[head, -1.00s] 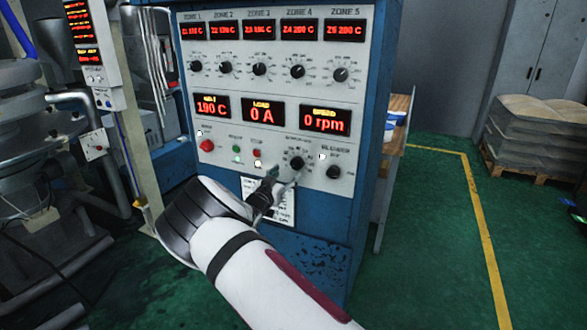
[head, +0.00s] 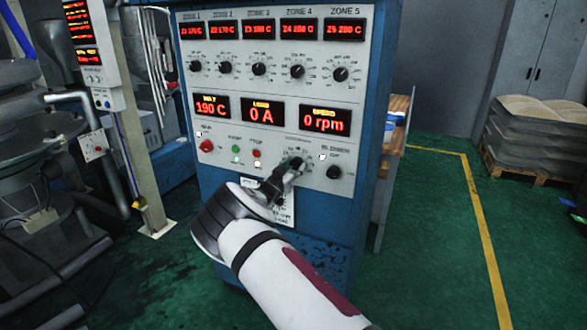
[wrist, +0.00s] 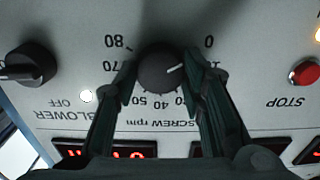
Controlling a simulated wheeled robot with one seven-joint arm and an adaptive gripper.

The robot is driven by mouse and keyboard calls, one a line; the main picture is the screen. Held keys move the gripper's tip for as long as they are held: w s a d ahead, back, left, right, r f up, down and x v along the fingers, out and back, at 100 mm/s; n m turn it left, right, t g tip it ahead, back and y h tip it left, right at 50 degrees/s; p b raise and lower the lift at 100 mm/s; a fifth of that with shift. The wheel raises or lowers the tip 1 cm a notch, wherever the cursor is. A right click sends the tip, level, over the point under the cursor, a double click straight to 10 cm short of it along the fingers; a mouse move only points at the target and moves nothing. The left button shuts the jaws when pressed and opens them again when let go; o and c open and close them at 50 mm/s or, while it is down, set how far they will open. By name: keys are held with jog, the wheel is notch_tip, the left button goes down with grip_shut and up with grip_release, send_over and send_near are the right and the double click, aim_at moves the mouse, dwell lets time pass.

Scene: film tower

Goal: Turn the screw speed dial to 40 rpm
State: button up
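The screw speed dial (wrist: 153,72) is a round black knob on the grey panel, seen upside down in the wrist view. Its white pointer line aims towards the low end of the scale, near the 0 and 10 marks. The scale runs around it to 80. My gripper (wrist: 160,66) has one dark finger on each side of the dial, very close to its edge; firm contact cannot be made out. In the head view my gripper (head: 291,168) is at the dial and mostly hides it. The speed display (head: 324,121) reads 0 rpm.
The blower knob (head: 334,172) sits just right of the dial, and the red stop button (head: 257,153) and green button (head: 236,149) to its left. A red button (head: 206,146) is further left. Zone knobs (head: 259,69) are above.

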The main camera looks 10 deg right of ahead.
jog(key=shift+m+b, duration=0.3)
jog(key=shift+b, duration=0.05)
jog(key=shift+c, duration=0.3)
jog(key=shift+w+f+m+b, duration=0.1)
jog(key=shift+m+b, duration=0.75)
jog(key=shift+m, duration=0.05)
jog(key=m+b, duration=0.2)
jog(key=m, duration=0.1)
jog(key=shift+m+b, duration=0.3)
jog(key=m+b, duration=0.5)
jog(key=m, duration=0.1)
jog(key=m+b, duration=0.6)
jog(key=b, duration=0.2)
jog(key=shift+f+m, duration=0.15)
jog(key=shift+m, duration=0.15)
jog(key=m+b, duration=0.3)
jog(key=b, duration=0.2)
jog(key=shift+m+b, duration=0.3)
jog(key=shift+b, duration=0.05)
jog(key=shift+m+b, duration=0.7)
jog(key=shift+b, duration=0.45)
jog(key=shift+r, duration=0.2)
